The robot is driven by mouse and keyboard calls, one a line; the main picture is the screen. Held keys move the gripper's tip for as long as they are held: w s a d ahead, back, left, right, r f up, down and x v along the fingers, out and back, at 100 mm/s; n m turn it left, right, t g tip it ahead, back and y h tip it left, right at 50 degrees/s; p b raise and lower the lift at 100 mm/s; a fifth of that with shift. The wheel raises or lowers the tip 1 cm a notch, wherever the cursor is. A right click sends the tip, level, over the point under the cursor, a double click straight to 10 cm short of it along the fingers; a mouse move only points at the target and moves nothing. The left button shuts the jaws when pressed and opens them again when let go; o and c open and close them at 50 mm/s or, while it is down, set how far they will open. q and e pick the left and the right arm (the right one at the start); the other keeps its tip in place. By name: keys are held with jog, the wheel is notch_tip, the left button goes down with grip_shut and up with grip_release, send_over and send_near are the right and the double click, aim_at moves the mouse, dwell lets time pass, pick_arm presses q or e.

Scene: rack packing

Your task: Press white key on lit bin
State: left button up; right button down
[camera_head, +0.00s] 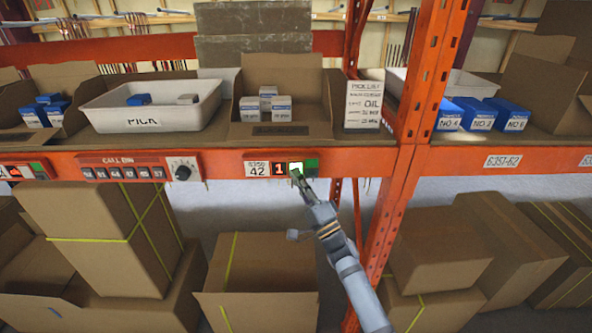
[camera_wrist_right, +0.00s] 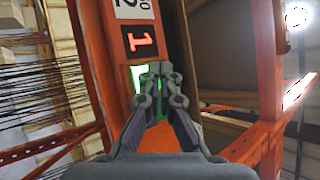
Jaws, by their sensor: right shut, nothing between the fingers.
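The lit bin label strip on the orange shelf beam carries a white tag, a red-lit digit display (camera_head: 279,169) reading 1, a bright white key (camera_head: 295,167) and a green part (camera_head: 312,168). In the right wrist view, the shut fingertips (camera_wrist_right: 160,68) overlap the glowing key (camera_wrist_right: 141,74) beside the red digit (camera_wrist_right: 140,39). I cannot tell whether they touch. My left gripper is not in view.
A white tray (camera_head: 151,107) marked PICK stands to the left on the shelf. A CALL BIN panel with a dial (camera_head: 183,170) is left along the beam. An orange upright (camera_head: 408,110) stands right of my arm. Cardboard boxes (camera_head: 262,265) stand below.

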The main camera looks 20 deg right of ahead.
jog(key=shift+w+d, duration=0.1)
jog(key=shift+w, duration=0.2)
dwell(0.6)
jog(key=shift+s+p, duration=0.6)
jog(key=shift+p, duration=0.25)
jog(key=shift+s+a, duration=0.2)
jog(key=shift+s, duration=0.05)
jog(key=s+p, duration=0.1)
jog(key=s, duration=0.1)
jog(key=s+a+p, duration=0.1)
jog(key=s+p, duration=0.1)
jog(key=shift+s+a, duration=0.2)
jog(key=shift+s, duration=0.15)
